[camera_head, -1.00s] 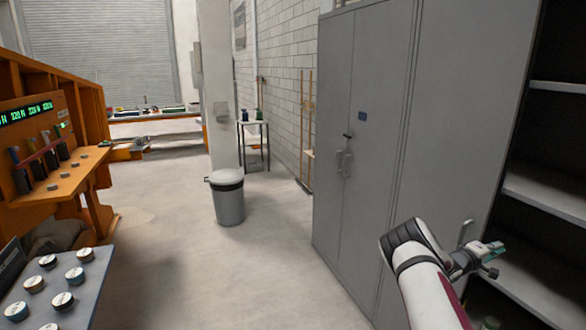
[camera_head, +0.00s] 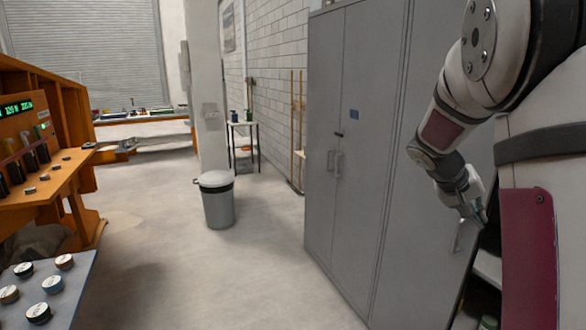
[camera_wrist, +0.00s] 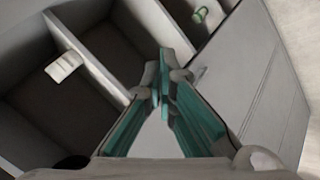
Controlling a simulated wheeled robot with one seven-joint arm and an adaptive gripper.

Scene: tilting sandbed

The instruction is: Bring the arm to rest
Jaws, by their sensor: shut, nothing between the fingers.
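My arm fills the right side of the head view, bent at the elbow, with the forearm slanting down. My gripper (camera_head: 478,214) hangs at its end, in front of the grey cabinet near the edge of the open shelving. In the wrist view, the teal-lined fingers of my gripper (camera_wrist: 164,72) converge to closed tips with nothing between them. Whether the gripper touches the cabinet cannot be told.
The grey cabinet (camera_head: 357,150) stands close beside my arm. Open shelving (camera_wrist: 98,50) fills the wrist view's left. A bin (camera_head: 217,203) stands on clear floor (camera_head: 200,275). The orange sandbed frame (camera_head: 75,185) and a table with round containers (camera_head: 75,305) are left.

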